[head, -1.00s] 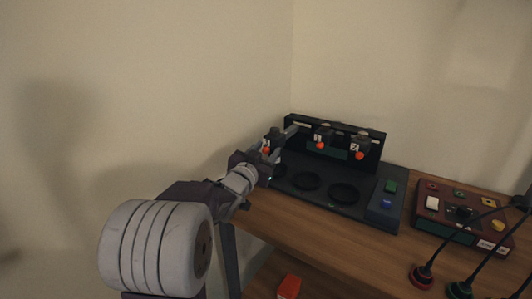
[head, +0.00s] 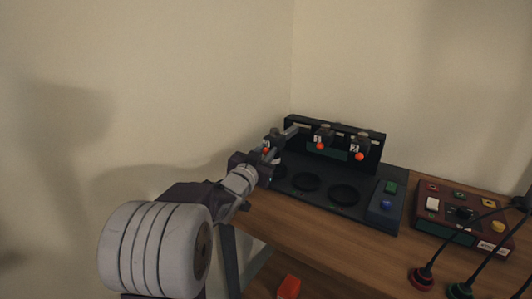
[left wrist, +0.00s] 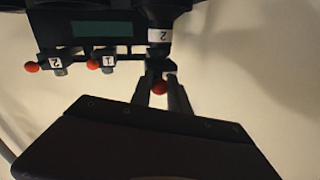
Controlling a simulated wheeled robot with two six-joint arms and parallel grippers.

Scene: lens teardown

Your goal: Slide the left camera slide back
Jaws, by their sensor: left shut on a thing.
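The left camera slide is a dark block with an orange knob (head: 266,150), at the left end of the black camera bank (head: 372,166). In the left wrist view its red-orange knob (left wrist: 159,88) sits between the finger ends, below a white label reading 2. My left gripper (head: 268,153) is shut on this slide; in the left wrist view the fingers (left wrist: 160,90) flank the knob. The arm hides part of the slide in the head view. Two similar slides, marked 1 (head: 320,146) and 2 (head: 360,156), stand to its right. My right gripper is out of view.
In front of the bank, a dark base has round recesses (head: 344,193) and green and blue buttons (head: 387,204). A dark red control box (head: 466,246) stands to the right on the wooden table (head: 300,232). Thin black stalks with red (head: 420,278) and green bases stand at front right. Walls close off the back.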

